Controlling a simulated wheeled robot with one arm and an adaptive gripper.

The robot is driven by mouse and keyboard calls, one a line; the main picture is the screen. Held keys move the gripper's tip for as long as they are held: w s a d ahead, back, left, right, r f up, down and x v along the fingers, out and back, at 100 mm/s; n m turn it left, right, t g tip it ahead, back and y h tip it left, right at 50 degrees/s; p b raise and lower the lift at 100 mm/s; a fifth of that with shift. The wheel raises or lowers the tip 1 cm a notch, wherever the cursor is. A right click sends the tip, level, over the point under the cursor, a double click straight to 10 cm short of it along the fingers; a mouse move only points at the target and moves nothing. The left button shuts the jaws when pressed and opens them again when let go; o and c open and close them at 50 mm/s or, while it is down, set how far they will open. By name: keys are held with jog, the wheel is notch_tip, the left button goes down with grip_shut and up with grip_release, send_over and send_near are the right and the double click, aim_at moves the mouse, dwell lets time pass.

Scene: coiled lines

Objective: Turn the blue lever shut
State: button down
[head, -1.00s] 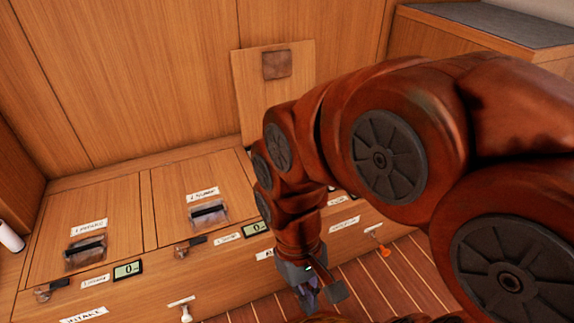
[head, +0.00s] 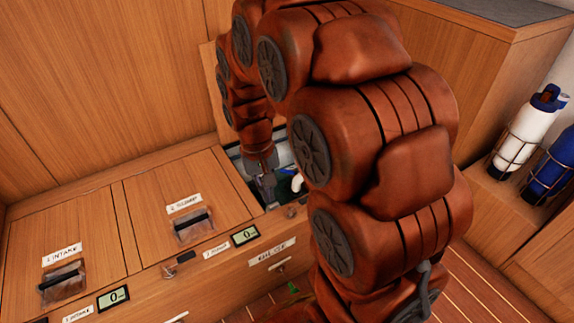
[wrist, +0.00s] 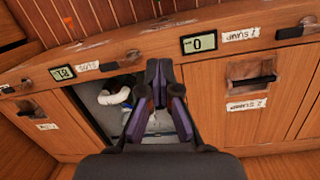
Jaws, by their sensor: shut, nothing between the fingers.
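My gripper (head: 266,190) is shut and empty, reaching down over the open compartment (head: 240,166) in the wooden locker top. In the wrist view my gripper (wrist: 160,76) points at the same opening, its fingers together. A white curved pipe (wrist: 115,97) lies inside the opening, beside the fingers. It also shows in the head view (head: 298,183), with a small blue patch near it. I cannot tell whether this patch is the blue lever. My fingers and arm hide part of the compartment.
Two closed hatches with dark handles (head: 190,226) (head: 62,281) lie left of the opening. Small displays (head: 245,235) and small levers (head: 180,260) line the front edge. White and blue bottles (head: 528,125) (head: 552,165) stand in racks at the right.

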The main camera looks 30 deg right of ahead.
jog(key=w+d+f+m+t, duration=0.1)
jog(key=w+d+f, duration=0.15)
jog(key=w, duration=0.35)
jog(key=w+d+f+m, duration=0.1)
jog(key=w+d, duration=0.3)
jog(key=w, duration=0.3)
jog(key=m+t+h, duration=0.2)
jog(key=m+t, duration=0.1)
jog(key=m, duration=0.2)
send_over(292, 172)
jog(key=w, duration=0.4)
notch_tip(292, 172, down, 22)
jog(key=f, duration=0.1)
jog(key=x, duration=0.3)
jog(key=d+b+x, duration=0.1)
jog(key=x, duration=0.1)
jog(key=shift+w+f, duration=0.15)
jog(key=shift+f, duration=0.1)
jog(key=shift+w+d+f+b, duration=0.15)
jog(key=shift+f, duration=0.2)
jog(key=shift+w+d+f+b, duration=0.15)
jog(key=shift+f, duration=0.7)
jog(key=shift+s+a+r+b, duration=0.1)
jog(key=shift+s+a+b, duration=0.85)
jog(key=shift+s+a, duration=0.4)
